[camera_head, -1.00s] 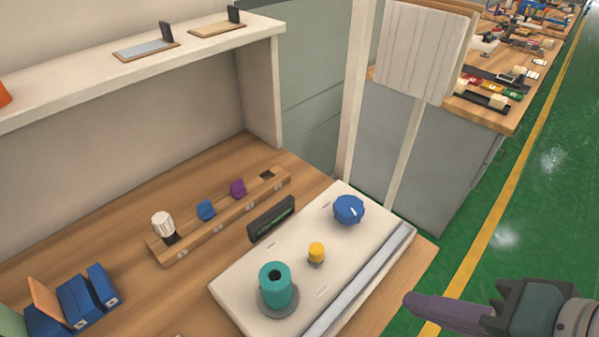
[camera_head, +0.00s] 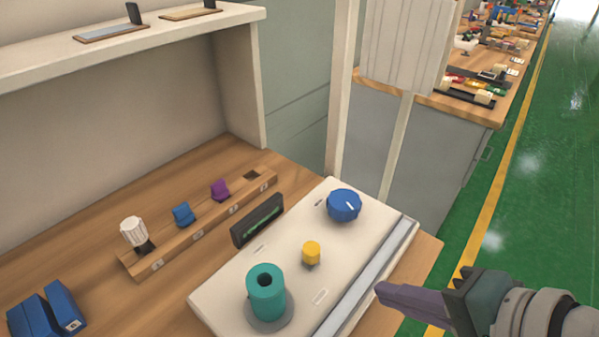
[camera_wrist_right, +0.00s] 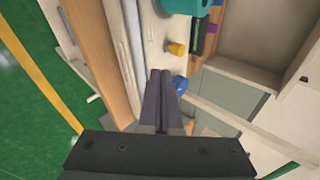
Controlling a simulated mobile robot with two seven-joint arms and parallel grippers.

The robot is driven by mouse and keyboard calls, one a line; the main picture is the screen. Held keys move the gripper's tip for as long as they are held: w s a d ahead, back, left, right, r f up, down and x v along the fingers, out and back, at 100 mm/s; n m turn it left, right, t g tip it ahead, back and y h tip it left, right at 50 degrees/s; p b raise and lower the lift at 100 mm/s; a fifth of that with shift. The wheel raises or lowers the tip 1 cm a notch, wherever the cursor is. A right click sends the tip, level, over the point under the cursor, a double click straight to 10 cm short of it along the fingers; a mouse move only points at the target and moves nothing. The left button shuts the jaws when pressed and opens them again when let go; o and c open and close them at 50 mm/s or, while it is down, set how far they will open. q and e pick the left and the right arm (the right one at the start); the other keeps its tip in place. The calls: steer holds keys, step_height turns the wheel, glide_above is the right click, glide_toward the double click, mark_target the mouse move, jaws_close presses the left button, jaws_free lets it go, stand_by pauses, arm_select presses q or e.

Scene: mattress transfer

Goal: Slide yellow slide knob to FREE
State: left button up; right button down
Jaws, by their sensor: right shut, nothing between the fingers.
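The yellow slide knob (camera_head: 311,253) stands on the white panel (camera_head: 225,296), between a teal cylinder (camera_head: 266,292) and a blue dial knob (camera_head: 344,205). It also shows in the right wrist view (camera_wrist_right: 176,49), beyond the fingertips. My right gripper (camera_head: 380,290) is at the lower right in the head view, to the right of the panel's front edge and apart from the knob. Its purple fingers are shut and empty; they lie together in the right wrist view (camera_wrist_right: 160,73). No FREE label can be read. My left gripper is not in view.
A dark display (camera_head: 257,220) stands behind the panel. A wooden rack (camera_head: 200,232) holds a white, a blue and a purple piece. Blue bins (camera_head: 45,312) are at the lower left. A shelf (camera_head: 190,38) and a white post (camera_head: 340,90) rise behind. Green floor is open at the right.

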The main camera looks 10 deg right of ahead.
mark_target(305, 250)
steer(key=b+x, duration=0.2)
steer(key=x, duration=0.5)
steer(key=shift+w+a+f, duration=0.1)
steer(key=shift+w+f, duration=0.1)
steer(key=shift+f, duration=0.05)
steer(key=w, duration=0.1)
steer(key=w+a, duration=0.1)
steer(key=w, duration=0.1)
steer(key=shift+a, duration=0.3)
steer(key=shift+w+a, duration=0.2)
steer(key=shift+w, duration=0.25)
steer(key=w+a, duration=0.1)
steer(key=w, duration=0.1)
steer(key=w+a, duration=0.2)
steer(key=shift+f+b, duration=0.1)
steer(key=shift+b, duration=0.2)
steer(key=shift+s, duration=0.1)
